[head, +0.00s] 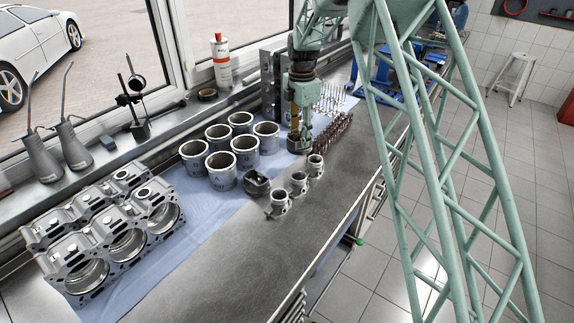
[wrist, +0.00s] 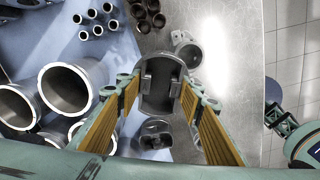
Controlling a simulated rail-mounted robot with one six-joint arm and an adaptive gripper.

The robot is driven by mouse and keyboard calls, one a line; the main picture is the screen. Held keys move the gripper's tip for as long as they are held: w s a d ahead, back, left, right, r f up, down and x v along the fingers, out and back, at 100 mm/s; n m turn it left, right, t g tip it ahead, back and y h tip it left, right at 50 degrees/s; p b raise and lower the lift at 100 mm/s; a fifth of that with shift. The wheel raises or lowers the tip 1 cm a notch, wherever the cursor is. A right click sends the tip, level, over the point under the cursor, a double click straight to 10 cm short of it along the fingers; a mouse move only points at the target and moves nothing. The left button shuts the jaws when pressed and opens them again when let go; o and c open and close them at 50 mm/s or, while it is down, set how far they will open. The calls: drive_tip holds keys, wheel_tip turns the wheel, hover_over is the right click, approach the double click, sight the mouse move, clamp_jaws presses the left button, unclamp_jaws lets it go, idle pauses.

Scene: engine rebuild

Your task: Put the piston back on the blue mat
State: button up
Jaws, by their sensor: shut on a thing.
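My gripper (head: 299,143) is over the right edge of the blue mat (head: 152,262), beside the cylinder liners. In the wrist view its two orange-padded fingers (wrist: 160,98) are closed on the sides of a grey piston (wrist: 158,104), its hollow side with two inner bosses visible. In the wrist view the mat (wrist: 35,42) lies to the left of the piston and bare bench to the right. I cannot tell how high the piston is above the surface.
Several liners (head: 222,170) stand on the mat left of my gripper. A dark part (head: 256,183) sits at the mat's edge. Three pistons with rods (head: 298,183) stand on the bench (head: 215,285). Brown parts (head: 332,132) lie right of my gripper. An engine block (head: 110,235) occupies the near mat.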

drive_tip(key=a+n, duration=0.1)
drive_tip(key=w+a+n, duration=0.1)
drive_tip(key=a+n, duration=0.1)
drive_tip(key=w+a+n, duration=0.1)
drive_tip(key=a, duration=0.1)
drive_tip(key=shift+f+n, duration=0.15)
drive_tip(key=shift+n, duration=0.15)
drive_tip(key=shift+f+p, duration=0.3)
drive_tip(key=shift+f, duration=2.8)
drive_tip(key=shift+f, duration=0.1)
drive_tip(key=shift+f, duration=1.8)
drive_tip(key=shift+f, duration=0.1)
drive_tip(key=o, duration=1.2)
drive_tip(key=shift+c, duration=0.2)
